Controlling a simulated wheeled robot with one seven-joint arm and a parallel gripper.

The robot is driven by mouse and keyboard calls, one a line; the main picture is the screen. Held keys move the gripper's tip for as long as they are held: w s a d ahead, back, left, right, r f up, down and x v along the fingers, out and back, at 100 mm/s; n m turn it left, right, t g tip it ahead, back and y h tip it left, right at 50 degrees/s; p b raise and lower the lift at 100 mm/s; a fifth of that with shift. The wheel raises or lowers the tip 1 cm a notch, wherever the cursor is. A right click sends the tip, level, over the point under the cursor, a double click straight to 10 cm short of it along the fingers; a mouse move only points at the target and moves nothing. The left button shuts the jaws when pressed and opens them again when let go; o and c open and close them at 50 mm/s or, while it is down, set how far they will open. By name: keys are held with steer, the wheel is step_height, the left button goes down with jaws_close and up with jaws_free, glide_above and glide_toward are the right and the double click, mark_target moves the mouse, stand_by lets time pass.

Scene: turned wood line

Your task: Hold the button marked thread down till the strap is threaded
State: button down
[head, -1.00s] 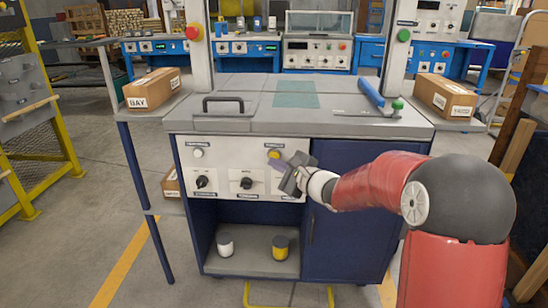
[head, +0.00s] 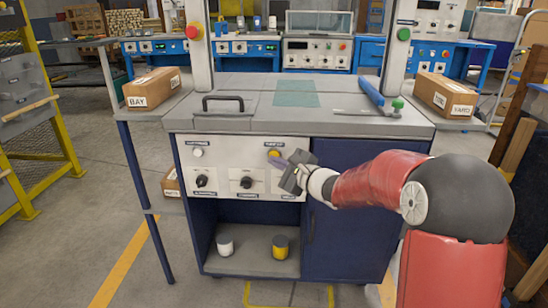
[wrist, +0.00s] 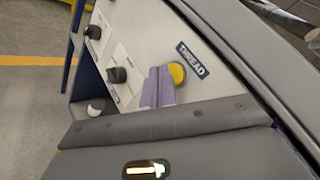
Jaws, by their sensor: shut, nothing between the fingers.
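The yellow button (head: 274,153) sits at the upper right of the machine's pale front panel. In the wrist view the yellow button (wrist: 177,74) has a dark label reading THREAD beside it. My gripper (head: 283,162) is shut and empty, its purple fingers pointing at the button from the lower right. In the wrist view the closed fingertips of my gripper (wrist: 160,84) lie right beside the button and overlap its edge. I cannot tell whether they touch it or whether it is pressed in. I cannot make out a strap.
The panel also bears a white button (head: 197,153) and dark knobs (head: 247,182). The grey worktop (head: 330,128) overhangs above. Labelled boxes flank the machine.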

steer(key=shift+w, duration=0.55)
stand_by(1.6)
steer(key=shift+s+b, duration=0.1)
steer(key=shift+b, duration=0.2)
steer(key=shift+s+b, duration=0.65)
steer(key=shift+s, duration=0.05)
steer(key=shift+s, duration=0.1)
steer(key=s+b, duration=0.3)
steer(key=s, duration=0.1)
steer(key=shift+s+a, duration=0.1)
steer(key=shift+s, duration=0.3)
